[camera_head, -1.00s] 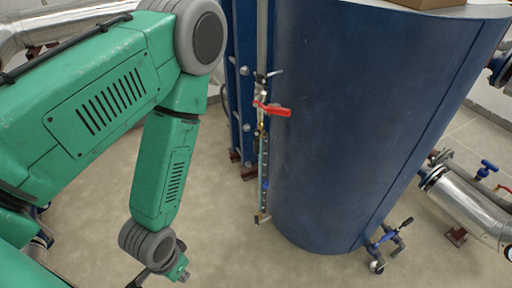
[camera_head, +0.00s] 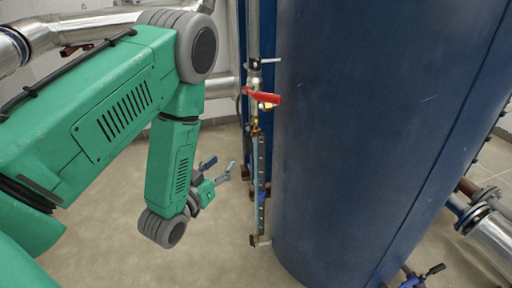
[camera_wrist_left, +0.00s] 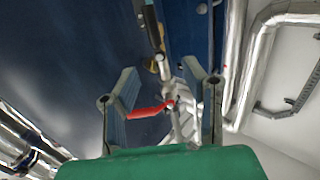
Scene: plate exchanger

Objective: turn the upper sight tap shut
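The upper sight tap is on the slim vertical sight gauge (camera_head: 261,170) beside the blue vessel. Its red lever (camera_head: 262,96) sticks out roughly sideways across the pipe, near a brass fitting. My left gripper (camera_head: 219,168) is left of the gauge and below the red lever, apart from both. Its two fingers are spread and nothing is between them in the head view. In the left wrist view a red lever (camera_wrist_left: 148,112) shows between the open fingers (camera_wrist_left: 160,70), apparently beyond them. My right gripper is not in view.
The large blue vessel (camera_head: 370,150) stands close to the right of the gauge. Silver pipes (camera_head: 75,27) run behind my left arm. A blue-handled valve (camera_head: 430,274) and a flanged pipe (camera_head: 485,220) are at lower right. Floor left of the gauge is clear.

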